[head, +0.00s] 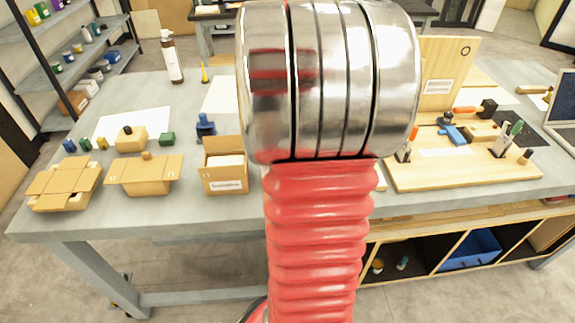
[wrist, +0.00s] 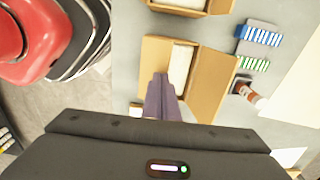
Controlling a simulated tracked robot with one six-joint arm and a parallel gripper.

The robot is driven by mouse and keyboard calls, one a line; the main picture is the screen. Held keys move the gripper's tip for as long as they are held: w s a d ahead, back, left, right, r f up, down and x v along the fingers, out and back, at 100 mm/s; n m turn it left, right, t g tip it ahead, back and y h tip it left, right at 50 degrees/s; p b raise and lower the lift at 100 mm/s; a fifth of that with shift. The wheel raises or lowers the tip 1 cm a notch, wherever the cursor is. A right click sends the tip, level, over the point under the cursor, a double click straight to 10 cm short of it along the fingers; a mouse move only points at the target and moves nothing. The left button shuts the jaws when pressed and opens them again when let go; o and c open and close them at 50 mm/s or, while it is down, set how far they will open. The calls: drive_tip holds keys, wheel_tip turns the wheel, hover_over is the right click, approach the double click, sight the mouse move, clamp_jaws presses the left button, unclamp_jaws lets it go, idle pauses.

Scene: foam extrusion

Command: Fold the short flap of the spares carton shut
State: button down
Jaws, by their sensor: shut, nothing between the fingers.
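An open carton (wrist: 208,88) lies below my gripper in the wrist view. A pale white filling shows inside it, with a tan flap or panel along its left side and a wider one on its right. My gripper (wrist: 162,78) has its purple fingers together, with the tips over the left part of this carton. I cannot tell whether they touch it. In the head view my own arm hides the gripper and probably this carton. A labelled open carton (head: 225,181) with white contents stands just left of the arm; its label is unreadable, so I cannot say which carton is the spares one.
Two more cartons, at far left (head: 62,190) and beside it (head: 143,184), have flaps spread. A wooden board (head: 450,175) holds tools.

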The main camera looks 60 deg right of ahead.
drive_tip(key=shift+f, duration=0.1)
drive_tip(key=shift+w+d+f, duration=0.3)
drive_tip(key=shift+f, duration=0.1)
idle(0.5)
drive_tip(key=shift+w+d+f, duration=0.2)
drive_tip(key=shift+d+f, duration=0.05)
drive_tip(key=shift+f, duration=0.1)
drive_tip(key=shift+w+d+f, duration=0.15)
drive_tip(key=shift+f, duration=0.35)
idle(0.3)
drive_tip(key=shift+r, duration=3)
drive_tip(key=shift+n, duration=0.3)
